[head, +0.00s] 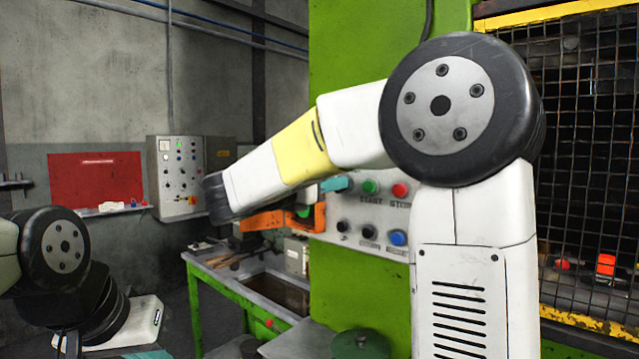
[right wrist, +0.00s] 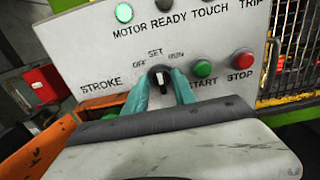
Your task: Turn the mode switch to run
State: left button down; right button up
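The mode switch (right wrist: 160,78) is a round dark knob with a pale pointer mark, on the grey control panel (right wrist: 90,50) under the labels OFF, SET and RUN. Its pointer stands about upright, towards SET. My right gripper (right wrist: 161,82) has its two teal fingers on either side of the knob, apart from each other; whether they touch the knob is unclear. In the head view a teal fingertip of my right gripper (head: 337,184) shows at the panel, left of the green START button, and my arm hides the switch. My left gripper (head: 150,354) is barely visible at the bottom edge.
Right of the knob are the green START button (right wrist: 202,68) and red STOP button (right wrist: 242,60). An orange part (head: 275,220) juts out left of the panel. A mesh guard (head: 590,150) stands at the right. A green-framed bench (head: 215,285) stands at lower left.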

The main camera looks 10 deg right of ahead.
jog(key=shift+w+d, duration=0.35)
jog(key=shift+d, duration=0.15)
grip_shut()
jog(key=shift+s+d+f+m, duration=0.1)
jog(key=shift+m, duration=2.1)
jog(key=shift+s+d+f+m, duration=0.1)
jog(key=shift+m, duration=2.1)
